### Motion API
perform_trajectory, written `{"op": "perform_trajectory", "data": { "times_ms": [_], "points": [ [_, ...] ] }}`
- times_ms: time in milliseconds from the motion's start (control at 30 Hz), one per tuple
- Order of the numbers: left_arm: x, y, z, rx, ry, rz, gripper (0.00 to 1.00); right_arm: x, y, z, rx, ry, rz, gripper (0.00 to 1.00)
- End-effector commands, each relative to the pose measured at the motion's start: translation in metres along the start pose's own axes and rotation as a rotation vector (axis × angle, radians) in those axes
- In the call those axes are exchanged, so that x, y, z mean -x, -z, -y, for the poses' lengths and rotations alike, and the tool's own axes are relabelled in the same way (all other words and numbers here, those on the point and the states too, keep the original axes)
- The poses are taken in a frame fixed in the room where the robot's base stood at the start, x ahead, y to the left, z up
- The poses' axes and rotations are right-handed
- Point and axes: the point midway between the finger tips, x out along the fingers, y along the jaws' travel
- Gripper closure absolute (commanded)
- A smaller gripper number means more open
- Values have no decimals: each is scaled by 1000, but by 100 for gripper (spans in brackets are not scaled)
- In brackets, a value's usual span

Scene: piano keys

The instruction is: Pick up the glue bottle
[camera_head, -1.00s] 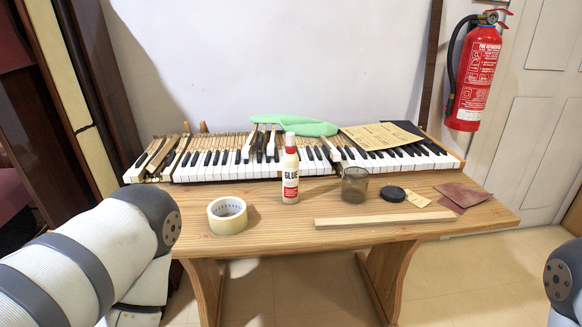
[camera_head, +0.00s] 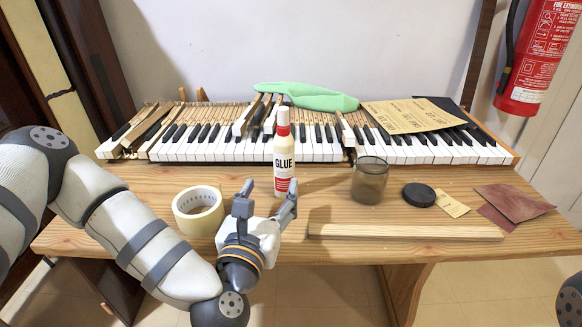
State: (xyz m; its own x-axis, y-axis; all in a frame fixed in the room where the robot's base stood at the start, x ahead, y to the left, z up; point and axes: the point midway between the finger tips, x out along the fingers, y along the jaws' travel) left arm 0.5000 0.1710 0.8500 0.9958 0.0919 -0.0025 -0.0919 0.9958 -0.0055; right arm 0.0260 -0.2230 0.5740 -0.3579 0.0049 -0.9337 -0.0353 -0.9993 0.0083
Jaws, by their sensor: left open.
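The glue bottle (camera_head: 284,160) stands upright on the wooden table (camera_head: 110,222). It is cream with a white cap, a red collar and a GLUE label. My left gripper (camera_head: 266,192) is open and empty, just in front of the bottle. Its fingers point toward the bottle's lower part, one to the left and one close to its lower right in the picture. I cannot tell whether a finger touches it. My right gripper is not in view; only a bit of my right arm shows at the lower right edge.
A tape roll (camera_head: 198,210) lies left of my left gripper. A wooden strip (camera_head: 405,231) lies along the front edge. A smoky cup (camera_head: 370,181), a black lid (camera_head: 419,195) and sandpaper (camera_head: 514,203) are on the right. The piano keys (camera_head: 200,151) stretch behind the bottle.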

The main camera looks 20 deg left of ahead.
Motion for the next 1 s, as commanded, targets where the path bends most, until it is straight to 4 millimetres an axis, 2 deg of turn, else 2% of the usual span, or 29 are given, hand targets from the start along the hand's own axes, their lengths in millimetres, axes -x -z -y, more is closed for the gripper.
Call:
{"op": "perform_trajectory", "data": {
  "times_ms": [100, 267, 500, 600, 767, 867, 1000],
  "points": [
    [-26, -2, 1, -3, 0, 3, 42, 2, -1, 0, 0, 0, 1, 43],
    [-47, 0, 2, -5, 3, -1, 42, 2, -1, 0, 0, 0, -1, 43],
    [-89, 4, 9, -7, 3, -1, 42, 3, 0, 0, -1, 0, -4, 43],
    [-96, 4, 9, -7, 3, -4, 42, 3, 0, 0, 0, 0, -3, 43],
    [-96, 5, 9, -7, 4, -5, 42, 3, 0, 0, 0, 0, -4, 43],
    [-96, 5, 9, -7, 4, -5, 60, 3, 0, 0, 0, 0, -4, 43],
    [-96, 5, 9, -7, 4, -6, 91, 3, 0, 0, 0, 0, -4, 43]
  ]
}}
